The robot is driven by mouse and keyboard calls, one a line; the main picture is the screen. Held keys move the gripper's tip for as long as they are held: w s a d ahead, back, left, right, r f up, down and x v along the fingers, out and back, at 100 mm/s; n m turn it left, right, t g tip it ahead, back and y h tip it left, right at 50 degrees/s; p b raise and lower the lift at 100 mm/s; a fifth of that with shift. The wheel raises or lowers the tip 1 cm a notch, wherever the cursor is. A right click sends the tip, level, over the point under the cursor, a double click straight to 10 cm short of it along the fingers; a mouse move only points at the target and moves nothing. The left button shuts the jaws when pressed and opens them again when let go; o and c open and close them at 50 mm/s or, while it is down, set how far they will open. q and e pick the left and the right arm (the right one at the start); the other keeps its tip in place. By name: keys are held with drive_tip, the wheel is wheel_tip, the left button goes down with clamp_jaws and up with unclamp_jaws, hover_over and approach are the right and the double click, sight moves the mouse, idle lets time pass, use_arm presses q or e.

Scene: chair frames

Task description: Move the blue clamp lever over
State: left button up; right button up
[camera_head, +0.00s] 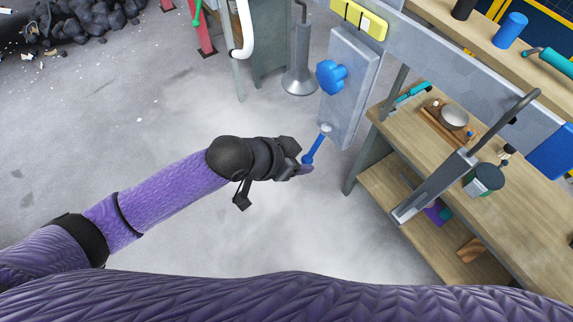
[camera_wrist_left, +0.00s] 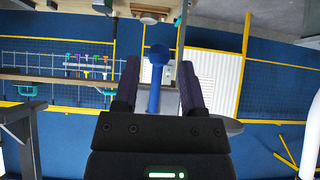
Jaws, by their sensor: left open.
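The blue clamp lever (camera_head: 315,147) sticks out from the lower end of a grey upright plate (camera_head: 345,95), slanting down and to the left in the head view. My left gripper (camera_head: 305,168) is at its lower, free end. In the left wrist view the blue lever (camera_wrist_left: 155,75) stands between the two dark fingers of my open left gripper (camera_wrist_left: 159,88), with a gap on either side. The lower part of the lever is hidden by the gripper body there. My right gripper is not in view.
A blue star-shaped knob (camera_head: 330,76) sits on the plate above the lever. A grey cone-based post (camera_head: 300,65) stands to its left. A wooden workbench (camera_head: 520,215) with tools, a pan and a cup fills the right. The floor at left is open, with dark rubble beyond.

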use_arm(q)
drive_tip(key=b+x, duration=0.2)
drive_tip(key=shift+f, duration=0.35)
drive_tip(key=shift+d+r, duration=0.1)
drive_tip(key=shift+r, duration=0.2)
drive_tip(key=shift+c, duration=1)
drive_tip(key=c, duration=0.5)
drive_tip(key=shift+o, duration=0.2)
drive_tip(key=shift+p+v, duration=0.85)
drive_tip(key=shift+p, duration=0.15)
drive_tip(key=shift+s+a+r+p, duration=0.15)
drive_tip(key=shift+a+r+p, duration=0.2)
drive_tip(key=shift+p, duration=0.2)
drive_tip(key=shift+f, duration=0.1)
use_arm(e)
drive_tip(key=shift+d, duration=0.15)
use_arm(q)
drive_tip(key=shift+s, duration=0.1)
